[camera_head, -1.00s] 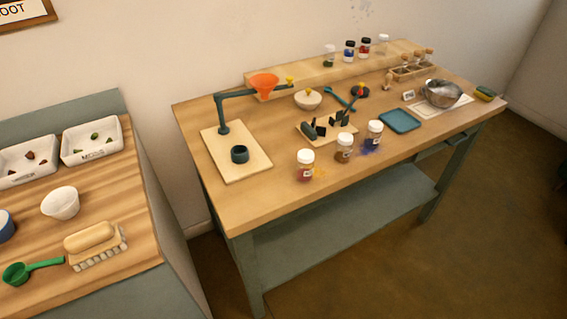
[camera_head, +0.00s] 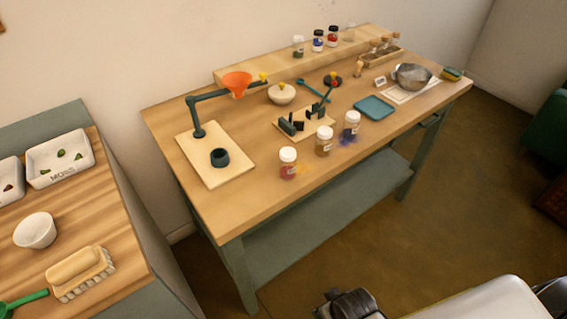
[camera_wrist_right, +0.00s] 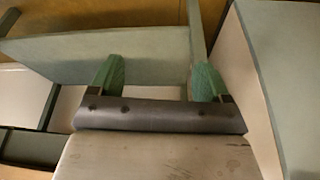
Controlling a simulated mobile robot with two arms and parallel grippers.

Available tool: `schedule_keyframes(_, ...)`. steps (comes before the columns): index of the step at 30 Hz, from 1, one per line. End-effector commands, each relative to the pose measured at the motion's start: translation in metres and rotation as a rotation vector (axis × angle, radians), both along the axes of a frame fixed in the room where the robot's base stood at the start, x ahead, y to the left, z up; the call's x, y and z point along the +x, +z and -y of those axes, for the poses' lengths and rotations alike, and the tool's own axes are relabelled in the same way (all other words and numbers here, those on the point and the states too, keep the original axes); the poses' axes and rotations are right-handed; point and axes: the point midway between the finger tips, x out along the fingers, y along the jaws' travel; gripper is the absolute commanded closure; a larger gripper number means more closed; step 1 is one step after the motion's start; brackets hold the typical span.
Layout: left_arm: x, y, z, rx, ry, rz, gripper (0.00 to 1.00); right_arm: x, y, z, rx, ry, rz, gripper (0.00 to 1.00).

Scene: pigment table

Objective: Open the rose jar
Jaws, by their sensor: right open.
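A jar with a white lid and rose-red contents (camera_head: 288,163) stands upright at the table's front edge, left of two similar jars. Its lid is on. A brown jar (camera_head: 324,142) and a blue jar (camera_head: 351,125) stand to its right. My right gripper (camera_wrist_right: 157,82) is open and empty in the right wrist view, its two green fingertips wide apart, with blue-grey furniture panels beyond. No jar shows in that view. In the head view parts of my arm enter at the bottom right, away from the jars. My left gripper is not in view.
A stand with an orange funnel (camera_head: 237,83) is on the table's left. Behind the jars is a board with dark blocks (camera_head: 285,132); a teal tray (camera_head: 375,107) lies to the right. Spilled pigment is beside the jars.

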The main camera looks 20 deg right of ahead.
Motion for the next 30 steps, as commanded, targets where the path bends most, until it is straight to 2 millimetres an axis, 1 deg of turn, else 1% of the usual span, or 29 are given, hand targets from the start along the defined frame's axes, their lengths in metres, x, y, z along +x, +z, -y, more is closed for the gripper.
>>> schedule_keyframes(1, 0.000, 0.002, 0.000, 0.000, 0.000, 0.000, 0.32, 0.009, 0.020, -0.001, 0.009, 0.003, 0.033, 0.22)
schedule_keyframes(5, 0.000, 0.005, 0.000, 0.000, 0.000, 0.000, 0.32, 0.033, 0.070, -0.007, 0.043, 0.020, 0.141, 0.22)
schedule_keyframes(6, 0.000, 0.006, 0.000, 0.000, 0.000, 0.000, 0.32, 0.044, 0.088, -0.010, 0.059, 0.028, 0.196, 0.22)
schedule_keyframes(8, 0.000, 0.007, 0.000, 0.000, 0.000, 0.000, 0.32, 0.064, 0.112, -0.015, 0.089, 0.045, 0.295, 0.22)
schedule_keyframes(9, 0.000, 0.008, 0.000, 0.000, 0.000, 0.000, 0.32, 0.079, 0.127, -0.018, 0.110, 0.057, 0.369, 0.22)
schedule_keyframes(12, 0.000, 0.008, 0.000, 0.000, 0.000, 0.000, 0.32, 0.107, 0.149, -0.024, 0.149, 0.073, 0.519, 0.22)
schedule_keyframes(15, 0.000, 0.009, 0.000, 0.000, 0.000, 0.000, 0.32, 0.133, 0.168, -0.028, 0.179, 0.077, 0.659, 0.22)
schedule_keyframes(21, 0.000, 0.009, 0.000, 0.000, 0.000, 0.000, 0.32, 0.182, 0.201, -0.027, 0.218, 0.049, 0.951, 0.22)
schedule_keyframes(25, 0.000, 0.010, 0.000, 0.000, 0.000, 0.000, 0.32, 0.207, 0.220, -0.021, 0.225, 0.006, 1.127, 0.22)
schedule_keyframes(27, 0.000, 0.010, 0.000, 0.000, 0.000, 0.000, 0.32, 0.215, 0.226, -0.017, 0.223, -0.014, 1.189, 0.22)
schedule_keyframes(30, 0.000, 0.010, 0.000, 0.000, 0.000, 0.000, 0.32, 0.222, 0.232, -0.014, 0.220, -0.031, 1.237, 0.22)
